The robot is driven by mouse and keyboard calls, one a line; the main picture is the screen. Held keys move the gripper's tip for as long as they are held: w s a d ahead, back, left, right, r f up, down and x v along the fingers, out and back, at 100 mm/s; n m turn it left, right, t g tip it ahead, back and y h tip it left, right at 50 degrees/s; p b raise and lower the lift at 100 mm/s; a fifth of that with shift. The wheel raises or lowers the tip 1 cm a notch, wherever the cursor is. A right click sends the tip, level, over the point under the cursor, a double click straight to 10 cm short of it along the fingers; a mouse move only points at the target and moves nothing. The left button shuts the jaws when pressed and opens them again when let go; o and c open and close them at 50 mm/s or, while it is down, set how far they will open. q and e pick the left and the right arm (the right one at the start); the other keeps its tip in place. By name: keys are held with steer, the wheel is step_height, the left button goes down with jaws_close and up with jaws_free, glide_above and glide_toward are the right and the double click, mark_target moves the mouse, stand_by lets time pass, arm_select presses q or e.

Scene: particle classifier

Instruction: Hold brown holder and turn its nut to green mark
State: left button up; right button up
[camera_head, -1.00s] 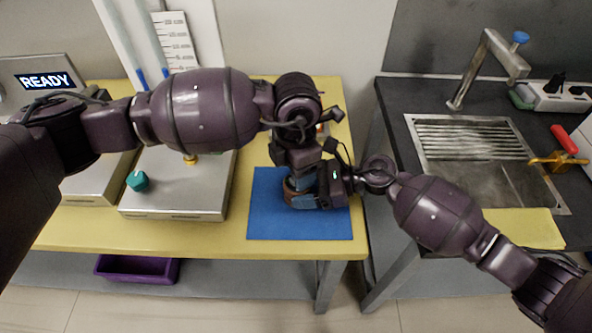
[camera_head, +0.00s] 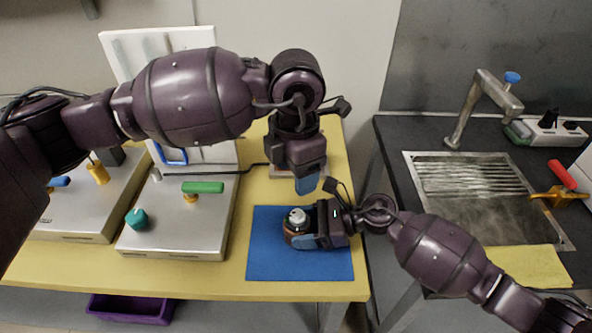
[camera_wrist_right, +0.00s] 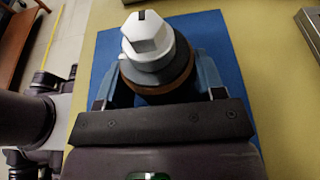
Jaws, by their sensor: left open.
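The brown holder (camera_head: 288,229) stands upright on the blue mat (camera_head: 300,268), with a grey collar and a pale nut (camera_head: 297,215) on top. In the right wrist view the holder (camera_wrist_right: 165,88) sits between my right fingers, and its hexagonal nut (camera_wrist_right: 146,38) has a dark line on it. My right gripper (camera_head: 302,238) is shut around the holder's sides. My left gripper (camera_head: 306,184) is open and empty, pointing down above and behind the nut, apart from it. I cannot make out the green mark.
A metal box with a green handle (camera_head: 203,187) and a teal knob (camera_head: 136,219) stands left of the mat. A small grey-red item (camera_head: 284,172) lies behind the mat, partly hidden. A sink (camera_head: 478,200) is on the dark counter at right. The mat's front is clear.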

steer(key=o, duration=0.5)
steer(key=shift+d, duration=0.15)
steer(key=v, duration=1.1)
steer(key=shift+d+r, duration=0.2)
steer(key=shift+d, duration=0.15)
